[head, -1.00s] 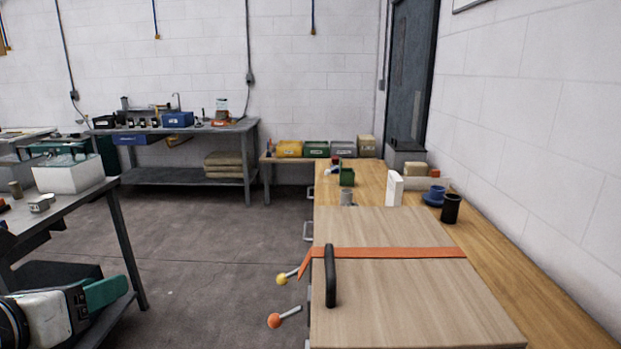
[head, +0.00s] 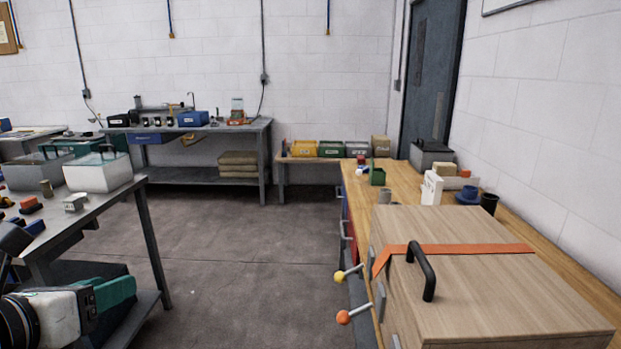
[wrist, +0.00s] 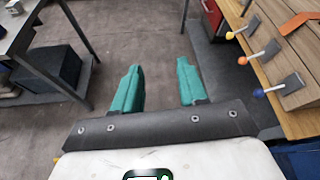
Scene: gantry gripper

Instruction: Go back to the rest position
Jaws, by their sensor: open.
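My gripper (wrist: 157,68) shows in the wrist view with its two teal fingers apart and nothing between them, only grey floor beyond. In the head view it (head: 115,292) is at the lower left, in front of the grey metal table's leg and apart from the wooden workbench. A large wooden box (head: 500,290) with a black handle (head: 428,278) and an orange strap (head: 470,249) stands on the workbench (head: 395,182) at the right. Yellow-knobbed (head: 340,277) and orange-knobbed (head: 343,317) levers stick out from the box's left side.
A grey metal table (head: 75,222) with several small items is on the left. Open floor (head: 240,250) lies between it and the workbench. A second metal bench (head: 200,133) stands against the back wall. A dark door (head: 433,80) is behind the workbench.

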